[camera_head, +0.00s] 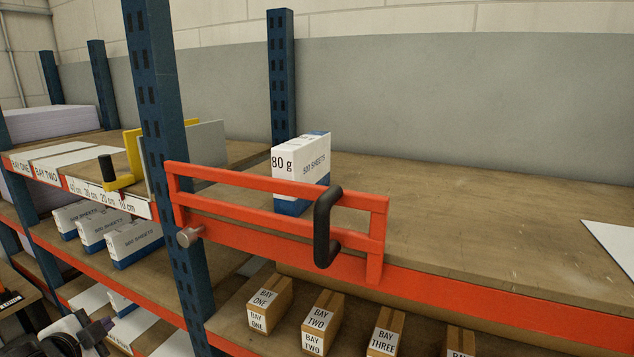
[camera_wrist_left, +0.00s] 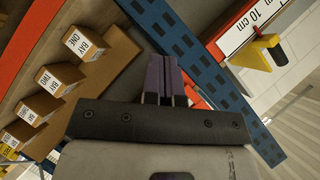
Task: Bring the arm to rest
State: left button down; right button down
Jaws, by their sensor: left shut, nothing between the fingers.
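My left gripper (camera_head: 104,326) shows at the lower left corner of the head view, in front of the lower shelves and left of the blue upright. In the left wrist view its two purple fingers (camera_wrist_left: 165,72) are together, with nothing between them. It appears to touch nothing, though its distance from the rack is hard to judge. Much of the left arm is cut off by the picture's edge. My right gripper is in neither view.
A blue upright (camera_head: 164,120) carries an orange gate (camera_head: 280,191) with a black handle (camera_head: 326,228). A white paper pack (camera_head: 301,166) stands behind the gate. Bay-labelled cartons (camera_head: 270,304) sit below. A yellow stop with a black knob (camera_head: 108,170) is on the left shelf.

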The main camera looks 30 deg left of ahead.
pick_arm(q)
jog(key=s+d+f+n+g+p, duration=0.1)
jog(key=s+d+f+n+g, duration=0.25)
jog(key=f, duration=0.55)
jog(key=s+d+f+g+p, duration=0.1)
jog(key=s+d+f+g, duration=0.2)
jog(key=s+d+f, duration=0.45)
jog(key=s+d+f+h+p, duration=0.1)
jog(key=d+f+h, duration=0.1)
jog(key=d, duration=0.6)
jog(key=s+d+f+g+h+p, duration=0.1)
jog(key=s+d+f+h+p, duration=0.1)
jog(key=d, duration=0.6)
jog(key=s+d+f+h+p, duration=0.1)
jog(key=d+f+h+p, duration=0.1)
jog(key=d, duration=0.6)
jog(key=shift+s+f+h, duration=0.35)
jog(key=shift+f+h, duration=0.05)
jog(key=shift+f, duration=0.25)
jog(key=shift+n+g, duration=0.25)
